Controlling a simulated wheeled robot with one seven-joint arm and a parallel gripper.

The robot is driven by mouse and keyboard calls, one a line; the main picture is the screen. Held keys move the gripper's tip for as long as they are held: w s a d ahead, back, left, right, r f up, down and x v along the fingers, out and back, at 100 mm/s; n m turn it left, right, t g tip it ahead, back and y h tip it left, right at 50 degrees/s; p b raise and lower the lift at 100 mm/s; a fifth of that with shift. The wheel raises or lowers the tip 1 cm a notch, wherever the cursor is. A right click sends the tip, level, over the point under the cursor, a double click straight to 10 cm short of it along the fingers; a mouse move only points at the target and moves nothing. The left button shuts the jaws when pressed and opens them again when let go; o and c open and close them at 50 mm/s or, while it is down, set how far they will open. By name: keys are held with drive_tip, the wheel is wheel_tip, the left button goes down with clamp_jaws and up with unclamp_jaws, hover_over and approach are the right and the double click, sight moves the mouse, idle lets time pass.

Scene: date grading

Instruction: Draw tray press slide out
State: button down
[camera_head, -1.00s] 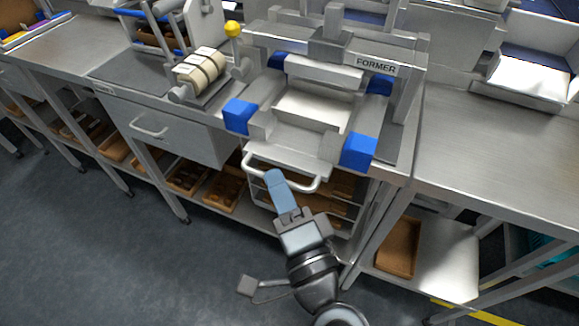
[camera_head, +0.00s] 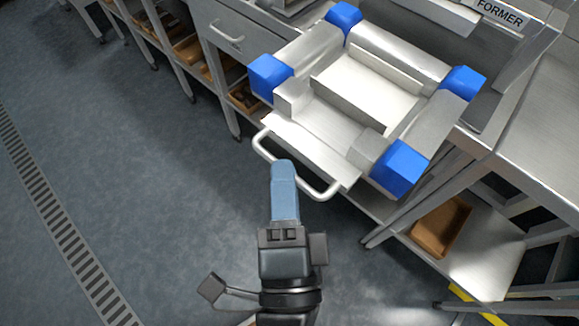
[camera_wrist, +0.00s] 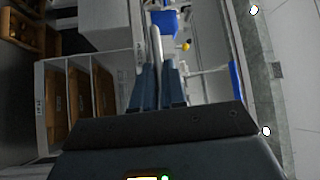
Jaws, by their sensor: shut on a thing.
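In the wrist view the fingers (camera_wrist: 157,84) are closed on the pale handle bar (camera_wrist: 156,48). The fingertips hide the gripped part of the bar.
A bench drawer (camera_head: 240,40) with its own handle is at the upper left. A brown bin (camera_head: 441,226) sits on the lower shelf at right. The steel bench (camera_head: 545,120) borders the right side. The grey floor on the left is open, with a drain grate (camera_head: 62,225).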

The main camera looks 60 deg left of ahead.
drive_tip(key=shift+w+d+r, duration=0.15)
drive_tip(key=shift+w, duration=0.05)
drive_tip(key=c, duration=1.2)
unclamp_jaws()
drive_tip(key=shift+s, duration=0.1)
drive_tip(key=b+v, duration=0.4)
drive_tip(key=v, duration=0.3)
drive_tip(key=shift+s+d, duration=0.25)
